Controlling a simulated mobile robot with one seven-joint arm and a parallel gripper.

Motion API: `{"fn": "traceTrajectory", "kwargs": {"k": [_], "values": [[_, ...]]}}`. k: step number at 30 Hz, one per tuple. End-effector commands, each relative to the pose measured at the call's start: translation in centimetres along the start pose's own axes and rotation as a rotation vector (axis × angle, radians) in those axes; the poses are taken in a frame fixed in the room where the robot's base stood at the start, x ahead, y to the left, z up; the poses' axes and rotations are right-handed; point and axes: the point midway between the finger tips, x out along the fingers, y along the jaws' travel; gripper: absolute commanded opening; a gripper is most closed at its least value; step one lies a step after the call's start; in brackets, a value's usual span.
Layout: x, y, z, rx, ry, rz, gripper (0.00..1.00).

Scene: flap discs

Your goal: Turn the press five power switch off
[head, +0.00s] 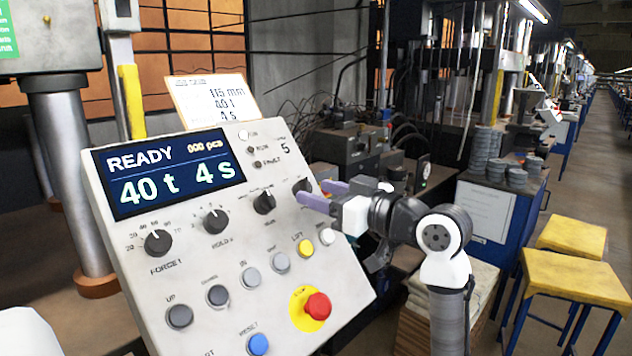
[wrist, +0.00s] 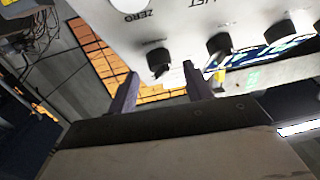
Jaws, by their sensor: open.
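The press five control panel (head: 205,290), marked 5, has a lit screen (head: 165,172) reading READY, 40 t and 4 s. A row of black rotary knobs runs below the screen. The rightmost knob (head: 302,186) is beside my fingertips, and its label is hidden; I cannot read which knob is the power switch. My gripper (head: 312,193) is open and empty at the panel's right edge. In the wrist view, a black knob (wrist: 158,62) appears between the tips of my two purple fingers, apart from both. Its pointer setting is unclear.
A red emergency button (head: 318,306) on a yellow disc and several push buttons, including a blue one (head: 258,344), sit lower on the panel. A paper card (head: 212,98) stands on its top. Yellow stools (head: 575,275) stand at right beside an open aisle.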

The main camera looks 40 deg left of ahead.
Motion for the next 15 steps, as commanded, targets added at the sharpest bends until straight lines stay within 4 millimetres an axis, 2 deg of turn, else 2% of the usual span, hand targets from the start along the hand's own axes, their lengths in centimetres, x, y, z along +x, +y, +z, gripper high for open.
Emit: {"fn": "traceTrajectory", "kwargs": {"k": [6, 14, 15], "values": [[1.6, 0.0, -0.1, 0.000, 0.000, 0.000, 0.51], [1.7, 0.0, 0.0, -0.001, 0.001, 0.000, 0.51], [1.7, 0.0, 0.0, -0.001, 0.001, 0.000, 0.48]]}}
